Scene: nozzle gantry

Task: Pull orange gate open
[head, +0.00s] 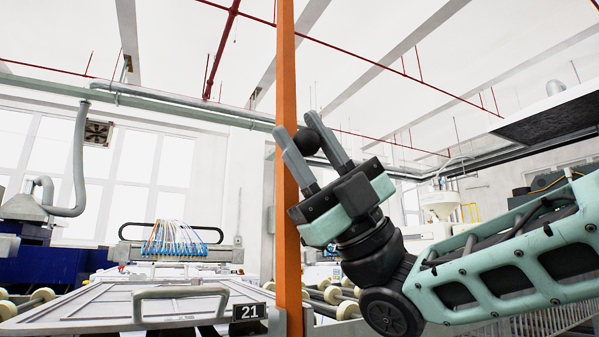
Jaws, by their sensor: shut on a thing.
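The orange gate (286,70) shows as a tall, narrow upright bar just left of the middle of the head view. It runs from the top edge down to the bottom. My gripper (297,124) is to the right of the bar at mid height, tilted up and to the left. Its left finger crosses in front of the bar. A dark round knob (308,141) sits between the two grey fingers, and the gripper is shut on it. The fingers partly hide the knob, and I cannot see how it joins the orange bar.
A grey panel with a handle (180,293) and a "21" sign (249,311) stand low at left. A nozzle rack with coloured hoses (175,238) is behind it. Rollers (340,300) show right of the bar. A grey duct (80,165) hangs at left.

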